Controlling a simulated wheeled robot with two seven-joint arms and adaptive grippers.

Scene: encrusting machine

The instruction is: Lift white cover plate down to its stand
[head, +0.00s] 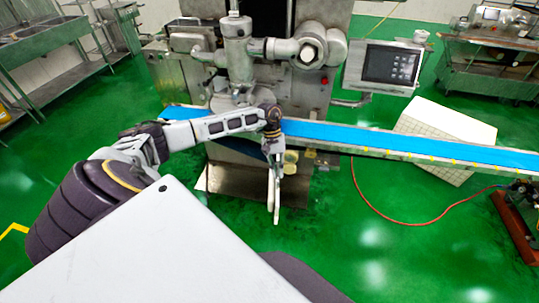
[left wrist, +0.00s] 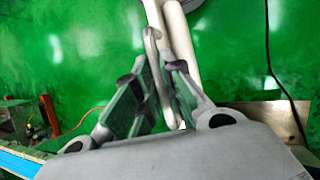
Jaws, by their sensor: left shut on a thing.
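My left gripper (head: 273,150) reaches out in front of the machine, just past the blue conveyor belt, and points down. It is shut on the white cover plate (head: 275,192), which hangs below it, seen nearly edge-on and roughly upright above the green floor. In the left wrist view the fingers (left wrist: 155,85) are on either side of a narrow white edge of the plate (left wrist: 151,40); a second, thicker white strip (left wrist: 181,45) shows beside it. I cannot make out a stand for the plate. My right gripper is not in view.
The blue conveyor belt (head: 400,143) runs right from the machine (head: 238,55). A control screen (head: 388,65) stands at its right. A metal sheet (head: 235,180) is low in front of the machine. A red hose (head: 400,220) curves over open green floor.

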